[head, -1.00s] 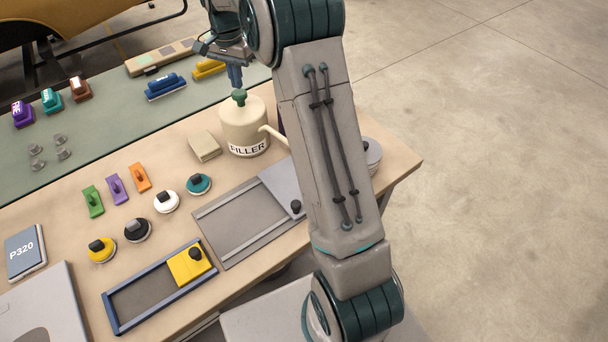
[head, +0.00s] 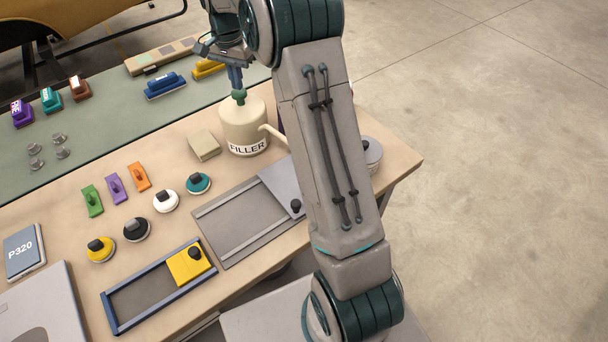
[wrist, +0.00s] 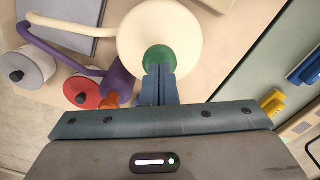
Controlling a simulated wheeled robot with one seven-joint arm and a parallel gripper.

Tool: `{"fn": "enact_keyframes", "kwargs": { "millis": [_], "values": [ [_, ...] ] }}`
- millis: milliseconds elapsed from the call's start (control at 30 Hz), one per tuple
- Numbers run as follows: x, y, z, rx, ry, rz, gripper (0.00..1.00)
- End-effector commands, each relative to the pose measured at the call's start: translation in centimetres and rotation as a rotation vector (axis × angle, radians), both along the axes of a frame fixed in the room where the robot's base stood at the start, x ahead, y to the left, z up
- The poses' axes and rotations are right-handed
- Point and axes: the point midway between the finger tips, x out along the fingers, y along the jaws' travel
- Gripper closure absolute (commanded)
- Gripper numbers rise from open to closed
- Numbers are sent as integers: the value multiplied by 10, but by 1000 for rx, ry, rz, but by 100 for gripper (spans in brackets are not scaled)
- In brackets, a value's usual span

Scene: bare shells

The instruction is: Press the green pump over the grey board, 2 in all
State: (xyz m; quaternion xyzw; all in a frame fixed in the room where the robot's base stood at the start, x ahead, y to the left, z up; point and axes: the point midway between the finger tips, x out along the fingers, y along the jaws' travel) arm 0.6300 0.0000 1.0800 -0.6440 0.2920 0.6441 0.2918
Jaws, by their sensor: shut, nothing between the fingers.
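The cream filler bottle (head: 243,128) stands on the bench, with a green pump (head: 239,97) on top. Its cream spout (head: 275,136) points right, towards the grey board (head: 238,222). My gripper (head: 236,85) is shut and empty, pointing down right over the pump. In the wrist view the shut fingertips (wrist: 160,76) overlap the edge of the green pump (wrist: 160,58). I cannot tell for sure whether they touch it. The cream spout (wrist: 72,27) reaches over a grey surface there.
A purple bottle (wrist: 121,80) with an orange pump (wrist: 109,101) stands close to the filler bottle. A red round block (wrist: 83,88) and a grey one (wrist: 30,66) are near. A beige block (head: 205,146) and several coloured sanding tools lie left on the bench.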

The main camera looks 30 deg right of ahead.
Motion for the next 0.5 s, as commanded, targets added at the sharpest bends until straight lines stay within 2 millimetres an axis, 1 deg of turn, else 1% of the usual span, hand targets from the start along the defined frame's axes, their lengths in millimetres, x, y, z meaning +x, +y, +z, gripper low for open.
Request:
{"fn": "enact_keyframes", "kwargs": {
  "millis": [33, 500],
  "values": [
    [0, 0, -3, 0, 0, 0, 100],
    [0, 0, -20, -1, 1, 0, 100]
  ]
}}
